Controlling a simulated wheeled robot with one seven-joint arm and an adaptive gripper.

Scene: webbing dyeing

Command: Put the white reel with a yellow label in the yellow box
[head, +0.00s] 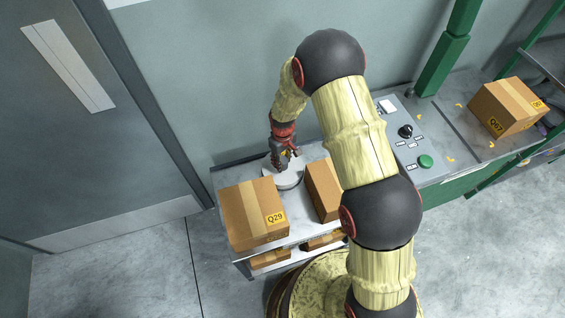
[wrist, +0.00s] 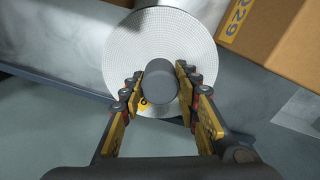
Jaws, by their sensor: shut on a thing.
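The white reel (head: 285,181) is a flat round disc at the back of the grey shelf unit's top, between two cardboard boxes. In the wrist view the reel (wrist: 185,48) shows a ridged white face with a dark grey round hub (wrist: 160,82). A small piece of yellow label (wrist: 144,101) shows near the left finger. My gripper (head: 283,157) points down over the reel, its fingers shut on the hub from both sides. I cannot tell whether the reel touches the shelf top or hangs just above it. I see no plainly yellow box.
A cardboard box marked Q29 (head: 247,219) stands front left of the reel. Another box (head: 322,188) stands to its right, partly behind my arm. Smaller boxes (head: 270,258) sit on the lower shelf. A box marked Q67 (head: 508,106) stands on the bench far right.

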